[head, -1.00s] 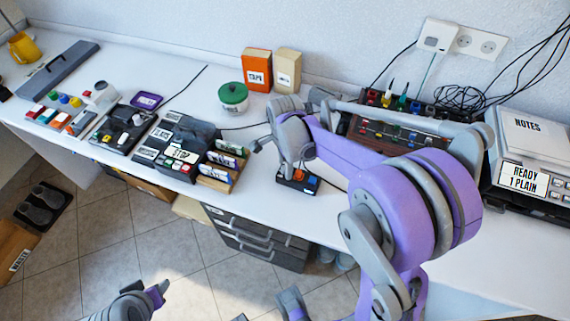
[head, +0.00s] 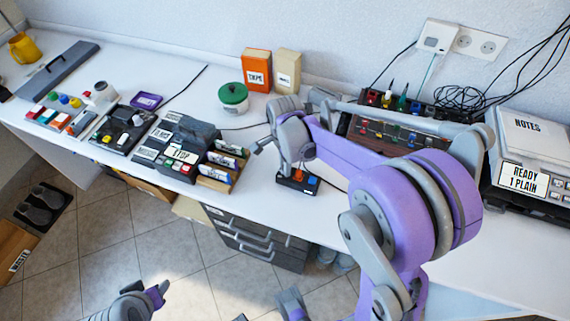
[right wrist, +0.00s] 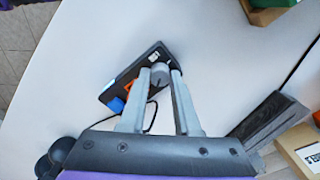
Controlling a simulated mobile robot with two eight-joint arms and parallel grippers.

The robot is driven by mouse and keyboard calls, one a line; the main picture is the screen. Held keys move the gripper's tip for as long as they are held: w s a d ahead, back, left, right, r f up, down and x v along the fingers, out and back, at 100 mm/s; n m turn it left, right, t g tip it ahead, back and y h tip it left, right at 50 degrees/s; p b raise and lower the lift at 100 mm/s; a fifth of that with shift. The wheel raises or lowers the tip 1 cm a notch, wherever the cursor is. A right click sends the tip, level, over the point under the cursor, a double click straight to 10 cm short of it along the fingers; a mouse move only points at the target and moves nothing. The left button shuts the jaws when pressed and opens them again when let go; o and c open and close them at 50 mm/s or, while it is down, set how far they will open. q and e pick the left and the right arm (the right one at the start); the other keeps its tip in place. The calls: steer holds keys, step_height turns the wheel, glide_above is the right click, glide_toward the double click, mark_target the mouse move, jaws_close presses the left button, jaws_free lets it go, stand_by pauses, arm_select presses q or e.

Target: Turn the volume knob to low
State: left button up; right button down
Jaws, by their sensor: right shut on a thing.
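A small dark control box (head: 284,182) stands near the front edge of the table in the head view. It has an orange part and a blue part on top. In the right wrist view the box (right wrist: 118,92) shows a white label and a round grey knob (right wrist: 159,76). My right gripper (right wrist: 160,74) is shut on that knob, one finger on each side. In the head view my right gripper (head: 298,168) comes down over the box and hides the knob.
Card holders (head: 219,172) and a STOP-labelled device (head: 180,154) stand left of the box. A green-lidded jar (head: 233,97) is behind it. A brown panel with coloured parts (head: 392,133) and a NOTES machine (head: 530,135) are at the right. The front right table is clear.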

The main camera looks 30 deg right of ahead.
steer(key=n, duration=0.8)
steer(key=shift+b, duration=0.3)
steer(key=n, duration=0.3)
steer(key=shift+n, duration=0.3)
steer(key=n, duration=0.3)
steer(key=shift+n, duration=0.4)
steer(key=n, duration=1.2)
steer(key=shift+n, duration=1.8)
